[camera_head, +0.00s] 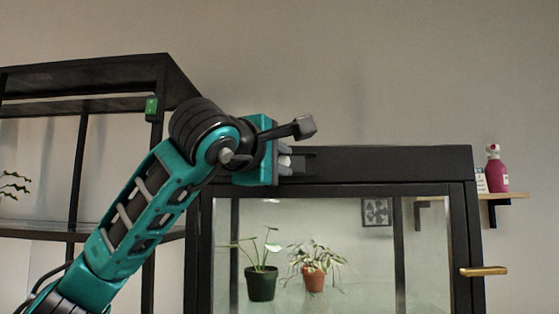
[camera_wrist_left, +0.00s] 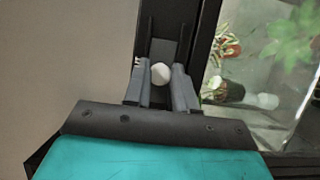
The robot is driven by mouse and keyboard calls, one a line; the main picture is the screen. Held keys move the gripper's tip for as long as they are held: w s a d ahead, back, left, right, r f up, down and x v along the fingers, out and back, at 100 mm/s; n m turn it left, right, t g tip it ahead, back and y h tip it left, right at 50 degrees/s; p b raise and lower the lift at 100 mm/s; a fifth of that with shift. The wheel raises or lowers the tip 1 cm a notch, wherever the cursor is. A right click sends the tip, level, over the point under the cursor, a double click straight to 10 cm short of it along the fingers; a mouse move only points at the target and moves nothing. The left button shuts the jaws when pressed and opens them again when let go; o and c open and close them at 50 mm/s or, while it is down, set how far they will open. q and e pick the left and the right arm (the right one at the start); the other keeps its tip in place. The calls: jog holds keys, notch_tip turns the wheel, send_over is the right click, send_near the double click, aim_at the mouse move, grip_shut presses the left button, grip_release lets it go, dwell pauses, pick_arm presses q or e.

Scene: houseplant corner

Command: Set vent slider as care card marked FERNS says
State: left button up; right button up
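The vent slider's white knob (camera_wrist_left: 160,74) sits in a dark track (camera_wrist_left: 166,45) on the cabinet's top frame. In the wrist view, my left gripper (camera_wrist_left: 161,72) has one finger on each side of the knob, and both appear to touch it. In the head view, my left gripper (camera_head: 290,160) is at the upper left of the glass cabinet (camera_head: 400,165), with the pale knob (camera_head: 284,161) partly hidden between its fingers. A small white card (camera_head: 480,181) stands on the wall shelf at right; its writing is too small to read. My right gripper is not in view.
A pink bottle (camera_head: 496,172) stands beside the card on the wooden shelf (camera_head: 512,196). The cabinet holds plants in a dark pot (camera_head: 261,284) and a terracotta pot (camera_head: 314,279). A brass handle (camera_head: 484,271) sticks out at right. A black rack (camera_head: 80,104) stands at left.

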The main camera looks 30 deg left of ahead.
pick_arm(q)
grip_shut()
jog(key=s+a, duration=0.3)
jog(key=a, duration=0.3)
jog(key=shift+s+b, duration=0.35)
jog(key=shift+a, duration=0.15)
